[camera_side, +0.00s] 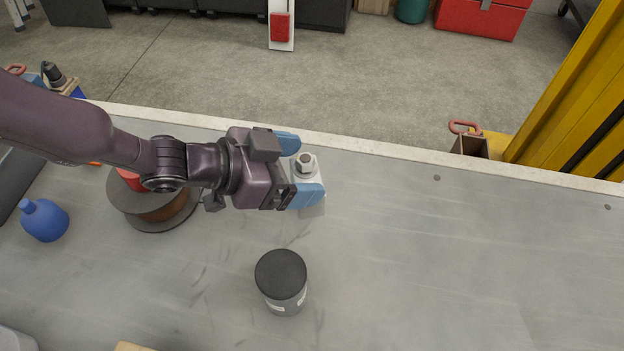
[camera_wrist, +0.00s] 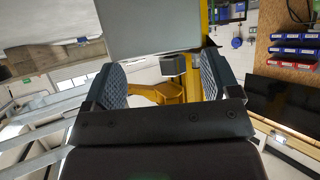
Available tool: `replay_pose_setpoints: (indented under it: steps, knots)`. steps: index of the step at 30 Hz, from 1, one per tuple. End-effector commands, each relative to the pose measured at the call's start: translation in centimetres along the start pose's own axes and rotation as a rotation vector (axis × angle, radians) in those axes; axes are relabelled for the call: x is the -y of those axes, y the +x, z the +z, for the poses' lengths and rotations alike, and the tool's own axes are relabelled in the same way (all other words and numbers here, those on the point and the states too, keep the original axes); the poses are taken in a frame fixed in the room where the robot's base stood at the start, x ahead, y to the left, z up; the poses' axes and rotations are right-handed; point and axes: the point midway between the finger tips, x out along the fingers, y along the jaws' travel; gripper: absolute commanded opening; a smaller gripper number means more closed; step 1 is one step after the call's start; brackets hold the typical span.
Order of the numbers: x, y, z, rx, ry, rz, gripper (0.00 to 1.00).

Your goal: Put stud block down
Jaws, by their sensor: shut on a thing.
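The stud block (camera_side: 310,167) is a small pale block with a dark metal hex stud (camera_side: 304,160) standing up from its top. My gripper (camera_side: 298,170) is shut on it from the side, with one blue finger at its far side and the other at its near side. The block looks upright over the grey table (camera_side: 430,265). I cannot tell whether its hidden underside touches the table.
A black-lidded canister (camera_side: 281,283) stands in front of my gripper. A cable spool (camera_side: 152,207) lies under my arm, with a blue bottle (camera_side: 45,220) farther left. The table's pale far edge (camera_side: 390,151) runs close behind the block. The table to the right is clear.

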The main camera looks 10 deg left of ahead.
Motion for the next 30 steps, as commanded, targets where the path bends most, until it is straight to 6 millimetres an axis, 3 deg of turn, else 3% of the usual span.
replay_pose_setpoints:
  steps: [3, 10, 15, 27, 28, 30]
  knots:
    - [0.3, 1.9, 0.6, -0.006, 0.002, 0.000, 0.43]
    - [0.6, 3.6, 1.2, -0.008, 0.001, 0.000, 0.43]
    - [0.6, 4.9, 3.3, -0.005, 0.000, 0.001, 0.43]
    - [0.7, 5.2, 3.9, -0.008, 0.000, -0.001, 0.43]
    - [0.7, 5.2, 4.1, -0.003, -0.001, -0.001, 0.84]
    - [0.7, 5.2, 4.1, -0.004, -0.001, -0.001, 1.00]
